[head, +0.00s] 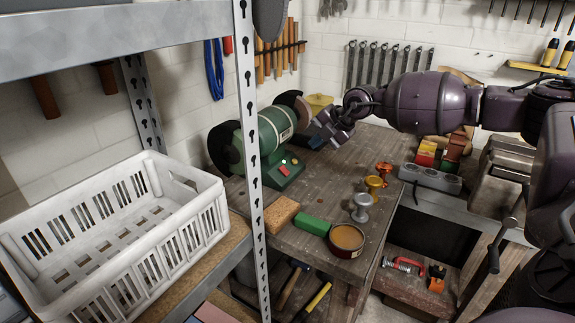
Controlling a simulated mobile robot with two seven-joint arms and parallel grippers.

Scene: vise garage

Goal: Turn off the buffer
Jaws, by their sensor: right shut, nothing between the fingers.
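My right arm reaches in from the right. My right gripper (319,138) is shut and empty, just right of the buffer and close to its right wheel. The gripper is up and to the right of the buttons, apart from them. My left gripper is out of view.
A metal shelf post (252,150) stands in front of the buffer's left part. A white crate (120,235) sits on the shelf at left. A tan block (281,214), green block (312,224), round tin (347,239) and several knobbed pieces stand along the bench front. The bench middle is clear.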

